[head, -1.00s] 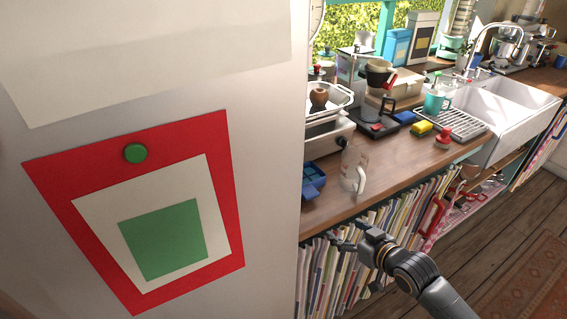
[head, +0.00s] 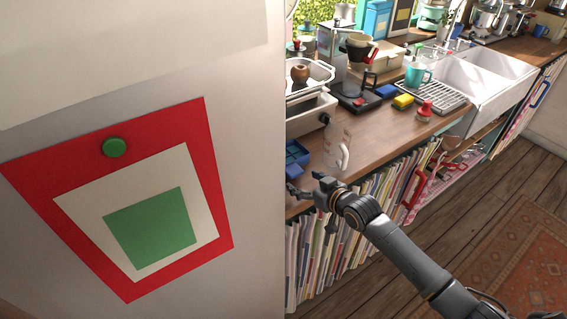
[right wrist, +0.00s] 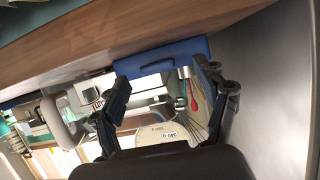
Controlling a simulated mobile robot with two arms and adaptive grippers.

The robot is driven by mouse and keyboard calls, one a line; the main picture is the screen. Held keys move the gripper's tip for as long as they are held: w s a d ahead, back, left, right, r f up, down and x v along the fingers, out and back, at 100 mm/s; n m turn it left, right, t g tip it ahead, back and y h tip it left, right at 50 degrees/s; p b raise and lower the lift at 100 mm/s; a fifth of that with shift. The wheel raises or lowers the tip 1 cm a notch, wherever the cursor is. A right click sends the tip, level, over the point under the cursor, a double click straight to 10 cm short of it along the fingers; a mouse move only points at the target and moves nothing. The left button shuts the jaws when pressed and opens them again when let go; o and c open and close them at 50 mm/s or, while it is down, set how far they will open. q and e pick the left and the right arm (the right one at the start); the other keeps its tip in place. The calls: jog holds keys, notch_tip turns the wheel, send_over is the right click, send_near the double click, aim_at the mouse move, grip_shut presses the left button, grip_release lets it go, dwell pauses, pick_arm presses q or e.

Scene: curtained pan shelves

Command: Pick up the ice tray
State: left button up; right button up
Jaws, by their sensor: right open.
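The ice tray (head: 297,153) is blue with square compartments. It lies on the wooden counter near its front edge, beside the white wall panel, which cuts off its left side in the head view. My right gripper (head: 307,194) is open and empty at the counter's front edge, just in front of and below the tray. In the right wrist view, the tray's blue side (right wrist: 165,58) shows beyond the open fingers (right wrist: 163,82), with a gap between. My left gripper is not in view.
A clear glass mug (head: 338,150) stands right of the tray, close to my gripper. A grey bin (head: 308,118) is behind the tray. The wall panel (head: 255,95) blocks the left. Upright books or records (head: 370,195) fill the shelf below the counter.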

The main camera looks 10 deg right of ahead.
aim_at(298, 174)
jog(key=x, duration=0.3)
jog(key=p+x, duration=0.1)
jog(key=shift+w+d+r, duration=0.15)
jog(key=shift+w+d, duration=0.05)
jog(key=shift+w, duration=0.35)
jog(key=shift+r, duration=0.1)
grip_shut()
